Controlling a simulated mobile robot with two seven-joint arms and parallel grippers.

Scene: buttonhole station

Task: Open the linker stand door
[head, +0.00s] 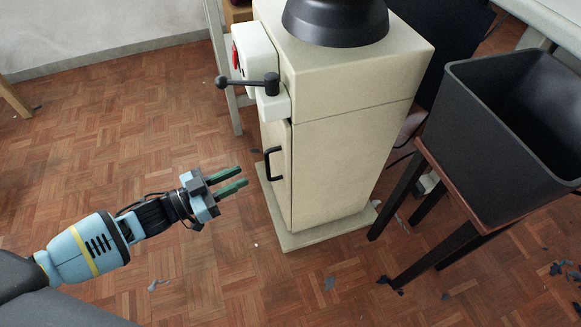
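The linker stand (345,140) is a cream cabinet on a low plinth, upright in the middle of the head view. Its door (279,178) is on the narrow left face and looks closed, or nearly so. A black bar handle (268,163) sits on the door. My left gripper (234,180) is a short way left of the handle, apart from it. Its two green fingers are parted with nothing between them and point toward the door. My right gripper is not in view.
A black lever with ball ends (247,84) juts out above the door. A dark bin (510,125) stands on a brown stool (455,190) to the right. Scraps lie on the parquet floor (120,160), which is mostly clear left of the stand.

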